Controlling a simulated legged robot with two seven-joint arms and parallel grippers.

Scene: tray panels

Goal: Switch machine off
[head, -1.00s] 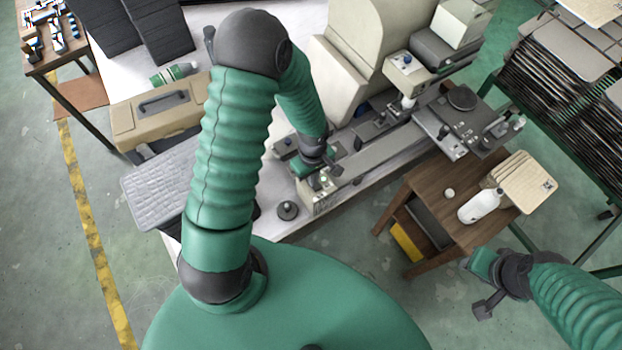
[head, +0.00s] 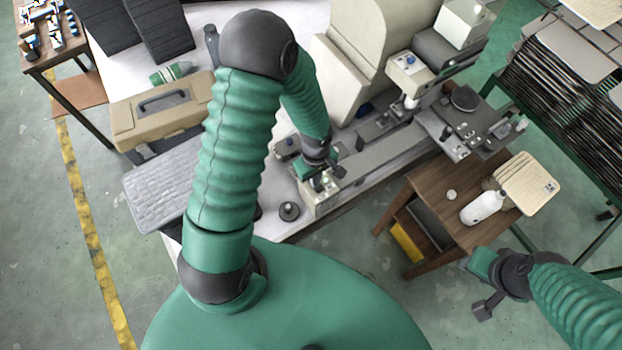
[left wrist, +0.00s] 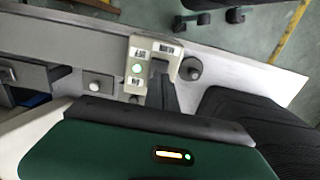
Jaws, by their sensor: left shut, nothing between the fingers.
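The machine (head: 378,158) is a long grey-beige bench unit with a large cream housing behind it. At its near end sits a small cream control box (head: 320,203), which also shows in the left wrist view (left wrist: 169,53). The box carries black-and-white labels and a lit green button (left wrist: 136,68). My left gripper (head: 328,178) is over this box. In the left wrist view its dark shut fingers (left wrist: 159,70) are empty and lie just right of the green button; contact cannot be told. My right gripper (head: 482,285) hangs beside the wooden side table, far from the box; its fingers are unclear.
A dark round knob (head: 289,211) stands right beside the control box. A wooden table (head: 433,196) holds a white bottle (head: 482,207). A rack of panels (head: 570,110) stands at right.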

